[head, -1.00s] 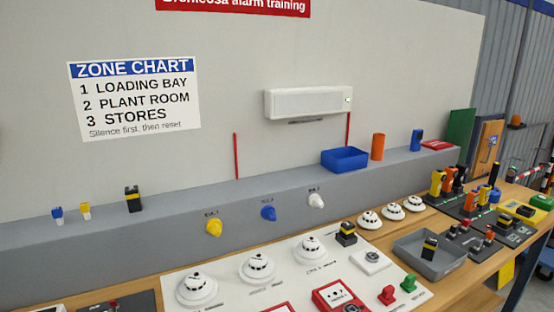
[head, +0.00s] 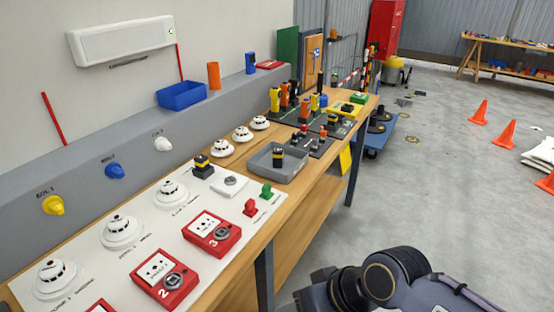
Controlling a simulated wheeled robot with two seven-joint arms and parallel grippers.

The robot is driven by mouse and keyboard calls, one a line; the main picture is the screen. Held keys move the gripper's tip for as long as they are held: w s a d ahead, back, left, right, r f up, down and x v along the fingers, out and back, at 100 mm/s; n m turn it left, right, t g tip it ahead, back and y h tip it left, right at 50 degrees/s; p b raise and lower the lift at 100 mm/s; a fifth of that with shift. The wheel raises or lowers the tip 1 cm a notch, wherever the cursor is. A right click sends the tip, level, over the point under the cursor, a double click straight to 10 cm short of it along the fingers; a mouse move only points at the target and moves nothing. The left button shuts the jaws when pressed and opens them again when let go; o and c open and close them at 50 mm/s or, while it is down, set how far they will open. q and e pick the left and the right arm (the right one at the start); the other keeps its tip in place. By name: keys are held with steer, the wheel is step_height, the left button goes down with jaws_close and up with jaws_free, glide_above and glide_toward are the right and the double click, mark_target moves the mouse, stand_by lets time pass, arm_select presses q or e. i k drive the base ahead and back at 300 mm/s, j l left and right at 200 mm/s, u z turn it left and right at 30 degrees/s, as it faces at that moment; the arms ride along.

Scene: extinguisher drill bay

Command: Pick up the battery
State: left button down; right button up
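Two small black blocks with a yellow band look like batteries, and I cannot tell which one is meant. One block (head: 203,165) stands on the white panel (head: 218,198), beside the white detectors. The other block (head: 278,159) stands in the grey tray (head: 265,176) on the wooden bench. Part of my arm shows at the bottom right, beyond the bench's front edge and apart from both blocks. Neither of my grippers is in view.
Red call points (head: 211,233) and white smoke detectors (head: 121,232) sit on the panel. A blue bin (head: 182,95) and an orange cylinder (head: 214,76) stand on the grey ledge. Handheld tools crowd the bench's far end. Orange cones (head: 479,113) stand on the open floor at right.

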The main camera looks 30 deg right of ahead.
mark_target(278, 152)
steer(key=z, duration=1.25)
